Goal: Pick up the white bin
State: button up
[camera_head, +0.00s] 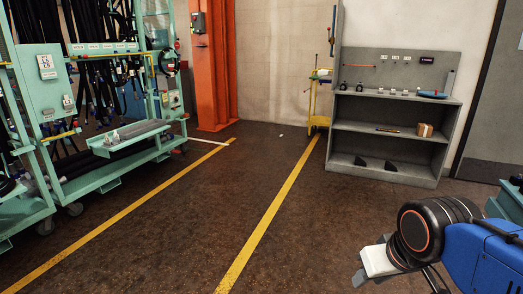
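I cannot make out a white bin in the head view. My gripper (362,272) is at the lower right, at the end of my blue and black arm. A pale block and small grey parts show at its end, seen from the side and partly cut off by the angle. I cannot tell whether its fingers are open or shut, and nothing is clearly held in it.
A teal hose rack (110,172) on wheels, with a small tray (128,137), stands at the left. A grey shelf unit (385,128) holds small items, including a brown box (425,130). An orange column (212,70) stands behind. The floor (180,215) between yellow lines is clear.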

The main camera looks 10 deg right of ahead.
aim_at(321, 73)
jog(key=i+l+z, duration=0.3)
jog(key=i, duration=0.55)
jog(key=i+z, duration=0.3)
jog(key=i, duration=3.95)
jog(key=i+j+z, duration=0.1)
jog(key=i+j, duration=0.65)
jog(key=j+z, duration=0.15)
jog(key=j, duration=0.4)
jog(key=k+j+z, duration=0.15)
jog(key=j, duration=0.4)
jog(key=i+j+z, duration=0.1)
jog(key=z, duration=0.2)
jog(key=i+j+z, duration=0.25)
jog(key=j, duration=0.25)
jog(key=j+z, duration=0.25)
jog(key=j, duration=0.25)
jog(key=i+j+z, duration=0.15)
jog(key=j+z, duration=0.15)
jog(key=j, duration=0.3)
